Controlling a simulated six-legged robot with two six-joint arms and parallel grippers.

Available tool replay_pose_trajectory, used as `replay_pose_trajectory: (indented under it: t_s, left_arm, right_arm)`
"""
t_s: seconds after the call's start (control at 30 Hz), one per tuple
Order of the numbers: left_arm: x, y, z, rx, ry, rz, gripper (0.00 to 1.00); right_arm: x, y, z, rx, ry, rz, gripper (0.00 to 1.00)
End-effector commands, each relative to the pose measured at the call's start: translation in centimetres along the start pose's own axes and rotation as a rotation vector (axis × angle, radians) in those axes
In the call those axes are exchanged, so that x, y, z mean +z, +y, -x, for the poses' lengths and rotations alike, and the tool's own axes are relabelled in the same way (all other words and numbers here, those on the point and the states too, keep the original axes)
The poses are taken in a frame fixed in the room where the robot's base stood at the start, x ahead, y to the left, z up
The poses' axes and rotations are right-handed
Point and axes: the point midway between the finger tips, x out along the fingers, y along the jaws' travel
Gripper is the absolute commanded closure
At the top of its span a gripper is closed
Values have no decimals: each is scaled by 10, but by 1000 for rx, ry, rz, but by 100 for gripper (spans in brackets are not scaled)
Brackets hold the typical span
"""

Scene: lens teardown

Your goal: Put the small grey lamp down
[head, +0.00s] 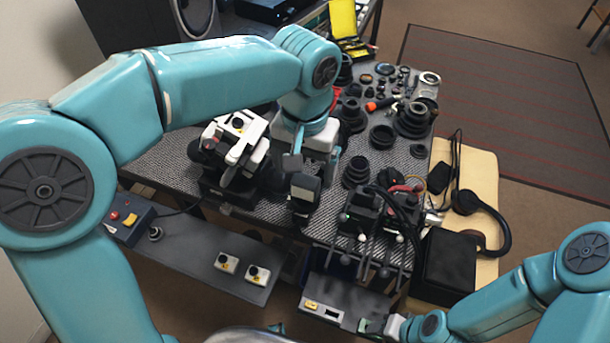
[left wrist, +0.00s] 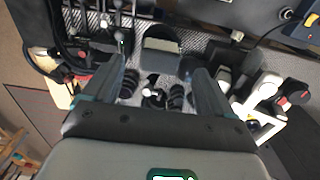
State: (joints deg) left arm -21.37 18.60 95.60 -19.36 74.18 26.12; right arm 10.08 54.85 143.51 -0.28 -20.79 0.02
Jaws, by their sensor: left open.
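The small grey lamp, a dark block-like head with a grey band (head: 304,187), stands near the front edge of the speckled table. It also shows in the left wrist view (left wrist: 161,46), beyond and between my fingertips. My left gripper (head: 313,166) is above and just behind it in the head view. In the left wrist view its two fingers (left wrist: 159,66) are wide apart, with a gap on both sides of the lamp. The lamp's base is mostly hidden. My right gripper (head: 372,326) is low at the front, over a dark panel; its fingers are too small to read.
A white and black device (head: 236,145) stands left of the lamp. Black lens rings (head: 382,136) and small parts crowd the table's right half. Dark posts with cables (head: 366,212) stand close on the lamp's right. Headphones (head: 485,215) lie on a wooden board.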

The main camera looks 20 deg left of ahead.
Motion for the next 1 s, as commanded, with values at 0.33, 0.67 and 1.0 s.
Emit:
replay_pose_trajectory:
  t_s: [0.33, 0.67, 1.0]
  left_arm:
    - [0, 1, 68, 1, 1, -2, 15]
    - [0, 0, 76, 0, -1, -1, 15]
    - [0, 0, 76, 0, -1, -1, 15]
  right_arm:
    - [0, -4, 11, 0, 0, 0, 49]
    - [0, -4, 12, 0, 0, 0, 49]
    - [0, -4, 12, 0, 0, 0, 49]
